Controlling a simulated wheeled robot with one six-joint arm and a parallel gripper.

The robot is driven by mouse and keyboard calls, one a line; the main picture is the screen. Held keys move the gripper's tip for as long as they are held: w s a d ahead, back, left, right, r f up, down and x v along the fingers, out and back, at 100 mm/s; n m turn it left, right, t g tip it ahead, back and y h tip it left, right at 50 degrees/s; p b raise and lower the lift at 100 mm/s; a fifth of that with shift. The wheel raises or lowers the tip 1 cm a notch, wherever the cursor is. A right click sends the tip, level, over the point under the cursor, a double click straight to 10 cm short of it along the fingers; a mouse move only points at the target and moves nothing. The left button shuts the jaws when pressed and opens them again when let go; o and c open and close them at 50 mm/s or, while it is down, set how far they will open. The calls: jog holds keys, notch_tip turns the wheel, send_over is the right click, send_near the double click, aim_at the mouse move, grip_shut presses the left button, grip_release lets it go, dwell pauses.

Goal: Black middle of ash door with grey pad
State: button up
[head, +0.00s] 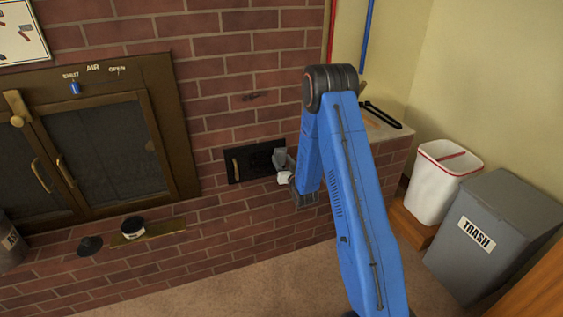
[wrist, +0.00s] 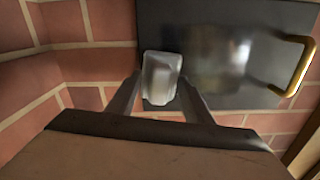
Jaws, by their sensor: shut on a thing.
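The ash door is a small black panel with a brass handle, set low in the brick wall (head: 258,163). It fills the upper right of the wrist view (wrist: 215,50), with a paler, blurred patch near its middle. My gripper (wrist: 162,95) is shut on the pale grey pad (wrist: 162,75). The pad is in front of the door, near the end away from the handle. I cannot tell whether it touches the door. In the head view the pad shows as a small whitish piece (head: 285,178) at the door's right end.
An open black tin (head: 132,228) stands on a brass strip (head: 160,231) on the brick hearth, with a dark round piece (head: 89,245) beside it. The glass-fronted stove (head: 110,150) is at left. A grey trash bin (head: 490,235) and white bin (head: 440,185) stand at right.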

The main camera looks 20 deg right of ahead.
aim_at(283, 161)
jog(key=shift+s, duration=2.95)
jog(key=s, duration=0.3)
jog(key=shift+a, duration=0.1)
